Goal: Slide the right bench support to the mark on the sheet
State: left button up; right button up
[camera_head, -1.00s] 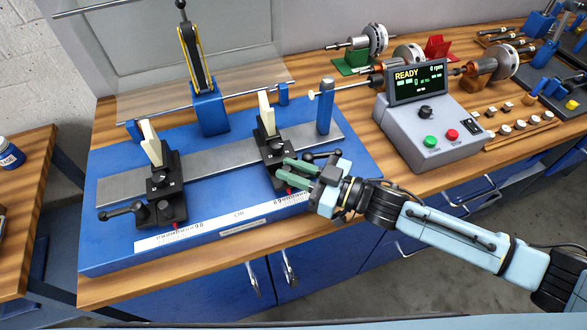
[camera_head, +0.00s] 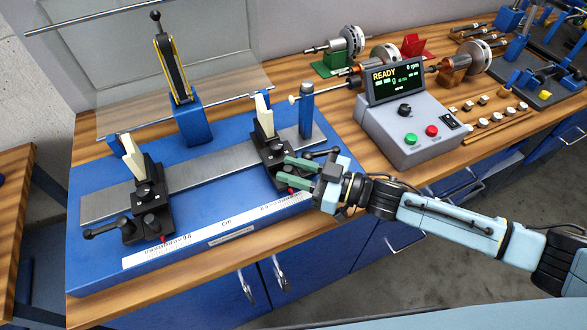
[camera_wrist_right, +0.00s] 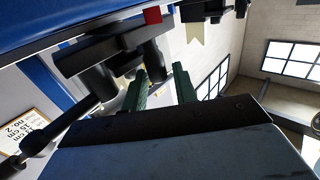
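The right bench support (camera_head: 272,150), a black block with a cream upright and a red pointer, sits on the steel rail (camera_head: 210,166) near its right end. My right gripper (camera_head: 290,171) is at its front, its green fingers on either side of the support's dark knob (camera_wrist_right: 155,62); they seem closed on it, though the contact is partly hidden. The white scale strip (camera_head: 200,240) runs along the front of the blue bench; its right end is behind the gripper. A sheet (camera_wrist_right: 28,130) in the right wrist view appears to read 15 cm, no. 2. My left gripper is out of view.
The left bench support (camera_head: 146,195) stands on the rail's left part. The grey control box (camera_head: 410,125) reads READY, right of the bench. The rail between the supports is clear.

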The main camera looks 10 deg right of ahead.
jog(key=v, duration=1.3)
jog(key=shift+d+b, duration=0.2)
jog(key=shift+b, duration=0.2)
jog(key=shift+a, duration=0.15)
